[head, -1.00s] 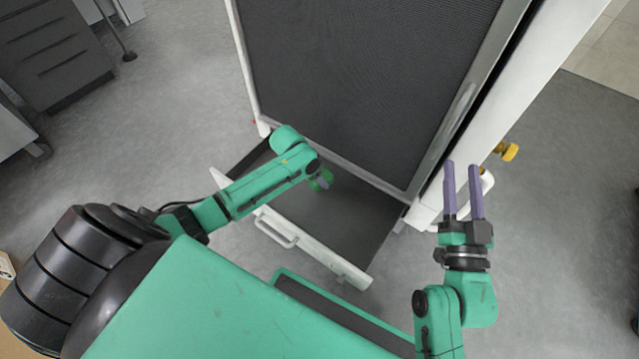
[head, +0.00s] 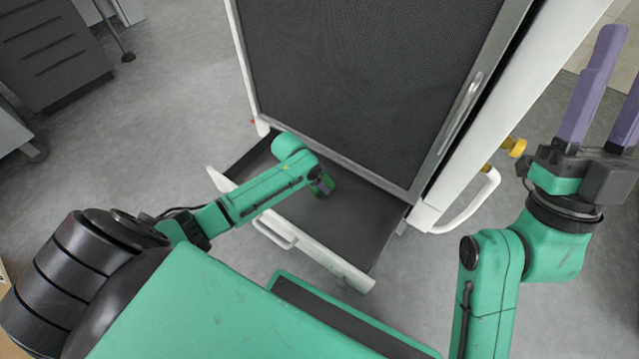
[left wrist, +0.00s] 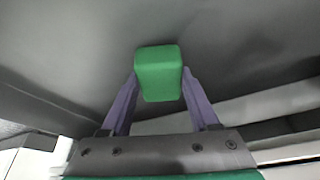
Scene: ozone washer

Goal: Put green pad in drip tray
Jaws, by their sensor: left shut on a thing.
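The green pad (left wrist: 158,75) is a small rounded block in the left wrist view, held between the purple fingers of my left gripper (left wrist: 160,88). In the head view a bit of the green pad (head: 327,185) shows past my left arm, over the drip tray. The drip tray (head: 355,225) is a dark-bottomed, white-fronted drawer pulled out under the washer. I cannot tell whether the pad touches the tray floor. My right gripper (head: 608,90) is at the upper right of the head view, fingers apart and empty.
The washer's dark mesh door (head: 365,80) rises just behind the tray. A white handle (head: 465,205) and a yellow knob (head: 514,147) stick out on its right side. A grey drawer cabinet (head: 55,50) stands at the far left. Floor between is clear.

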